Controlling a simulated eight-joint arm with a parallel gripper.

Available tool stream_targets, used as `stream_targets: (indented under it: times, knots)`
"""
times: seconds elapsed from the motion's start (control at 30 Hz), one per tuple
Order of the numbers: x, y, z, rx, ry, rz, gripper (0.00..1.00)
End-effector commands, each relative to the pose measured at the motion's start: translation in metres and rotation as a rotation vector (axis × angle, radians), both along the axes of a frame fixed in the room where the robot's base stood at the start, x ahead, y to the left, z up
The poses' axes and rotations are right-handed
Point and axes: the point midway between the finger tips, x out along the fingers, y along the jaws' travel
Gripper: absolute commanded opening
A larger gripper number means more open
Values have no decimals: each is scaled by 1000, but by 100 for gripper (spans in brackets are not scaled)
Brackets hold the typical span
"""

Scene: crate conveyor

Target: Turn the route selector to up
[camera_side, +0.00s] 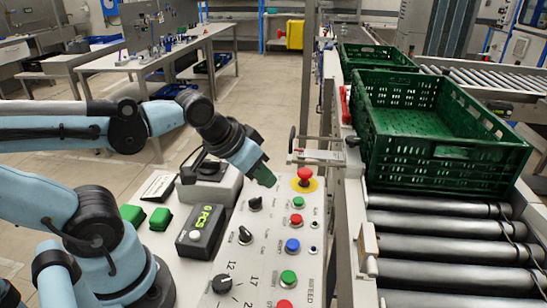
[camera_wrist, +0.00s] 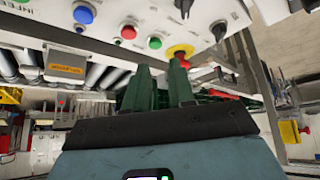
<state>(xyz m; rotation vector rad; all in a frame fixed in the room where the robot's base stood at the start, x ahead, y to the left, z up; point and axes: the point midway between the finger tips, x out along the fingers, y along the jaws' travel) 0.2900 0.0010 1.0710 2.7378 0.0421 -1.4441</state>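The white control panel (camera_side: 262,245) carries several black rotary knobs. One knob (camera_side: 255,203) is near its top, another (camera_side: 245,235) is lower left, and a dial (camera_side: 222,284) with numbers is near the bottom. The labels are too small to tell which is the route selector. Two black knobs (camera_wrist: 219,30) and (camera_wrist: 183,6) show at the top of the wrist view. My gripper (camera_side: 264,176) hangs above the panel's far end, near the red emergency button (camera_side: 305,178). In the wrist view its two green fingers (camera_wrist: 160,78) stand apart with nothing between them.
Red, green and blue push buttons (camera_side: 292,246) sit right of the knobs. Green crates (camera_side: 440,150) rest on the roller conveyor (camera_side: 450,245) at right.

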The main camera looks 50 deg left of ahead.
Motion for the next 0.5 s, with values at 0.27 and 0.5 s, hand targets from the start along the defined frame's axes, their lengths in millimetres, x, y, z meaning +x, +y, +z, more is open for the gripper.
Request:
stream_targets:
  times: [0.27,0.5]
  knots:
    - [6,16,15,-245,212,502,62]
    - [9,32,29,-406,393,1071,62]
